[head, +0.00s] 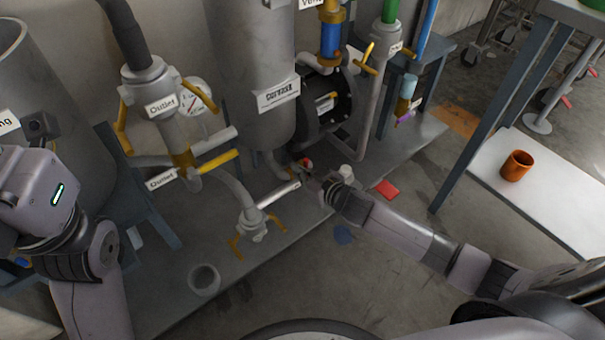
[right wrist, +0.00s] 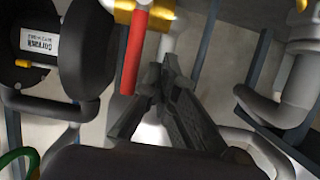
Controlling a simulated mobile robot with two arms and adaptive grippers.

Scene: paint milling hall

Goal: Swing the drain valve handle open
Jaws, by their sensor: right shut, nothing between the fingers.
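The drain valve's red handle (right wrist: 134,50) hangs down from a brass valve body (right wrist: 150,12) in the right wrist view. In the head view only a small red spot of the handle (head: 306,162) shows, low beside the big grey tank. My right gripper (head: 311,176) is there too, close to the handle. In the right wrist view my right gripper (right wrist: 161,75) is shut and empty, its fingers just right of the handle. I cannot tell whether they touch it. My left arm shows at the left of the head view, but its gripper does not.
A valve with yellow handles (head: 251,222) and a grey pipe stand left of my right gripper. A black motor (head: 325,102) is behind it. A small white cup-like object (head: 346,172) is close by. A white table (head: 540,190) with an orange mug (head: 516,166) stands at right.

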